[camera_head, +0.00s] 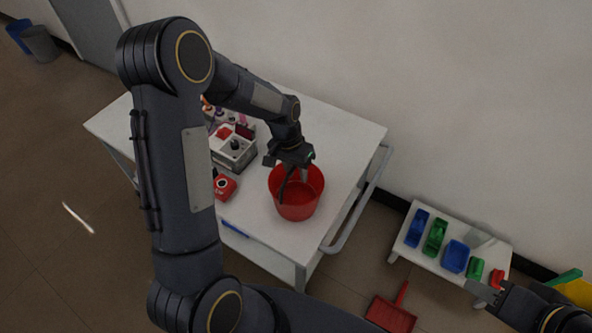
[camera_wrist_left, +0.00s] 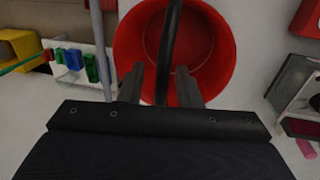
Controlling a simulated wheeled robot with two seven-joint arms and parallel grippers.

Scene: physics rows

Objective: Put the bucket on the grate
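The red bucket (camera_head: 297,203) stands upright on the white trolley top (camera_head: 345,135), near its right front corner. My left gripper (camera_head: 294,172) points down over the bucket's opening. In the left wrist view, its two fingers (camera_wrist_left: 158,88) are spread on either side of the dark bucket handle (camera_wrist_left: 172,40), with gaps visible; the bucket (camera_wrist_left: 215,65) lies beyond them. My right gripper (camera_head: 484,290) is at the lower right, away from the bucket; its finger gap is too small to judge. I cannot make out a grate in either view.
A grey box with a red part (camera_head: 236,150), a red case (camera_head: 225,187) and a blue pen (camera_head: 235,229) lie on the trolley. A low white stand (camera_head: 425,262) holds several coloured bins. A red dustpan (camera_head: 390,316) is on the floor. The wall is close behind.

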